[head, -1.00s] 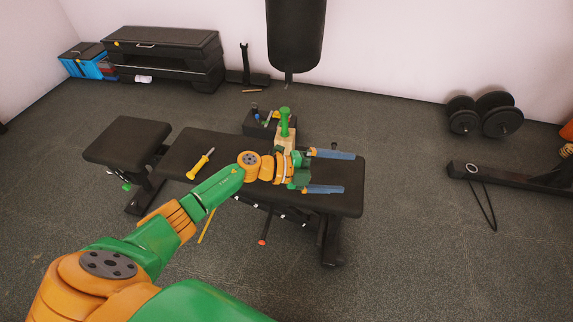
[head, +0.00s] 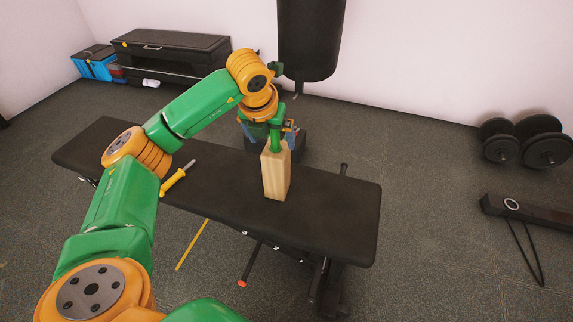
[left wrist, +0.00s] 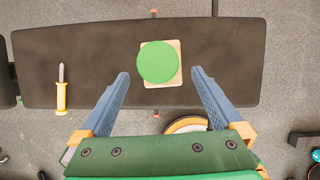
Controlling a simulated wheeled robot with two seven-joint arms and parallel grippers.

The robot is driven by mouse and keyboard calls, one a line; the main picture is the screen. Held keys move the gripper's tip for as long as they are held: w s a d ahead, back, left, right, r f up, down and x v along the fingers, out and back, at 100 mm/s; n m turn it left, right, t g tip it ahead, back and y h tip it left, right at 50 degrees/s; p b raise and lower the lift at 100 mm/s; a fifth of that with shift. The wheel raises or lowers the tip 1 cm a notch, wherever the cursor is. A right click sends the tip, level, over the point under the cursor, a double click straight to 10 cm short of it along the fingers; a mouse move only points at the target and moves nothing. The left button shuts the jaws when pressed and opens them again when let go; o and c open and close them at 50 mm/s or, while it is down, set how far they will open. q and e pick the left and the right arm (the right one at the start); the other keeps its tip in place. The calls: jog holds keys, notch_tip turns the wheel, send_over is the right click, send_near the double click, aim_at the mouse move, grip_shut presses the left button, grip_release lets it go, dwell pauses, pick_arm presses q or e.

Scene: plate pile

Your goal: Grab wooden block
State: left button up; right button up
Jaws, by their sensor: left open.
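The wooden block (head: 275,178) stands upright on the black bench (head: 335,215), with a green knob (head: 276,143) on top. In the left wrist view the round green knob top (left wrist: 157,62) covers much of the block (left wrist: 178,48). My left gripper (head: 270,130) is open and empty, behind and above the block in the head view. It points downward at the bench. In the left wrist view its blue fingers (left wrist: 160,75) stand wide apart, with the knob centred just beyond their tips. My right gripper is not in view.
A screwdriver with a yellow handle (head: 174,181) lies on the bench left of the block. A dark box (head: 299,146) is partly hidden behind my gripper. A punching bag (head: 310,40) hangs behind. The bench right of the block is clear.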

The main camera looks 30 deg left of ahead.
aim_at(274, 150)
pick_arm(q)
jog(key=x, duration=0.2)
jog(key=b+x, duration=0.1)
jog(key=x, duration=0.3)
jog(key=shift+s+d+f, duration=0.2)
jog(key=shift+f, duration=0.05)
jog(key=shift+r, duration=0.15)
grip_shut()
